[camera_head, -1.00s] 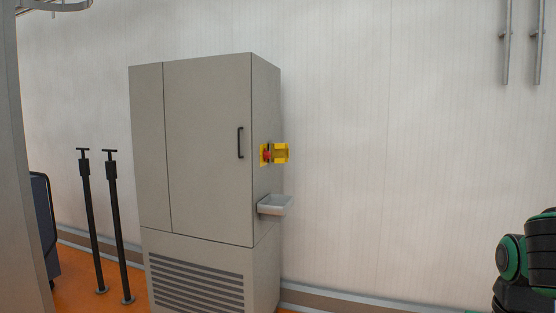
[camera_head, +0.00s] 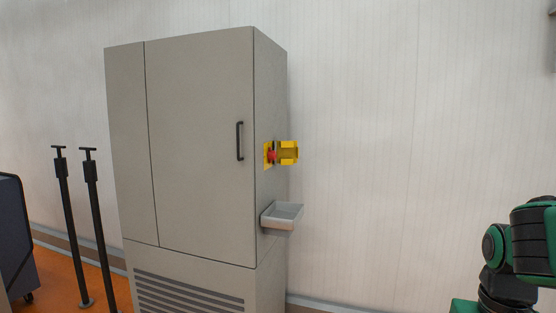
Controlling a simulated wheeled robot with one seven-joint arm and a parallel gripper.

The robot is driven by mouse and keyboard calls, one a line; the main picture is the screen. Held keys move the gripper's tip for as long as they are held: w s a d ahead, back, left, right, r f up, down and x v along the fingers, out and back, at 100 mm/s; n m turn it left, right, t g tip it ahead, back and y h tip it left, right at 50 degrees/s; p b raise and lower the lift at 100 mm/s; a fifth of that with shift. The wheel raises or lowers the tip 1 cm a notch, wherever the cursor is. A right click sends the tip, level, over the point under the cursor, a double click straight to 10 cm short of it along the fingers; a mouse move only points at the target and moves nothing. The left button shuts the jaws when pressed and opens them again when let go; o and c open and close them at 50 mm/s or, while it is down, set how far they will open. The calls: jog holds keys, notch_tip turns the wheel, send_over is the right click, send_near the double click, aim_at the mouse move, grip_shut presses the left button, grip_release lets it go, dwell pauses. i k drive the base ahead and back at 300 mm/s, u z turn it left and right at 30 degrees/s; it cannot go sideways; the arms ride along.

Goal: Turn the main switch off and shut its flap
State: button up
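The main switch (camera_head: 272,155) is a red knob on a yellow plate, on the right side wall of a tall grey cabinet (camera_head: 200,150). Its yellow flap (camera_head: 289,152) stands open, sticking out to the right of the knob. The knob is too small to tell which way it is turned. Part of my arm, dark with green joints, shows at the lower right, well apart from the switch. My gripper is not in view.
A small grey tray (camera_head: 282,216) juts from the cabinet's side below the switch. The cabinet door has a black handle (camera_head: 240,141). Two black posts (camera_head: 98,230) and a dark cart (camera_head: 17,238) stand at the left. The white wall right of the cabinet is bare.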

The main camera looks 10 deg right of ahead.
aim_at(272, 155)
jog(key=u, duration=0.05)
jog(key=k, duration=1.1)
jog(key=z, duration=0.4)
jog(key=i, duration=2)
jog(key=u, duration=0.6)
